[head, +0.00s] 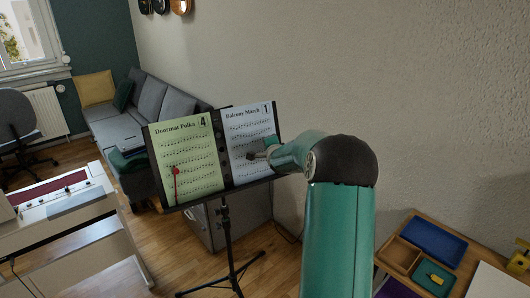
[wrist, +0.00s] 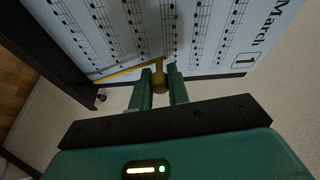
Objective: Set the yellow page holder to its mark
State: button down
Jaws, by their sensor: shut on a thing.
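The yellow page holder shows in the wrist view as a knob (wrist: 159,84) with a thin arm reaching left across the lower edge of the white "Balcony March" sheet (wrist: 150,30). My gripper (wrist: 160,72) is shut on its knob, one green finger on each side. In the head view my gripper (head: 258,155) is in front of the right sheet (head: 250,130) on the black music stand (head: 223,162); the yellow holder is hidden there or too small to make out. I cannot make out a mark for it.
A green "Doormat Polka" sheet (head: 188,145) stands on the left, with a red page holder (head: 176,172) across it. The digital piano (head: 70,210) is at the left. The wall is behind the stand.

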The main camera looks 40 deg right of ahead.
jog(key=shift+d+r+m, duration=0.3)
jog(key=shift+d+m, duration=0.3)
jog(key=shift+d, duration=0.05)
jog(key=c, duration=1.3)
grip_release()
jog(key=shift+s+f, duration=0.1)
jog(key=v, duration=1.3)
jog(key=shift+s+a+r, duration=0.1)
jog(key=shift+s+r, duration=0.15)
jog(key=shift+r, duration=0.05)
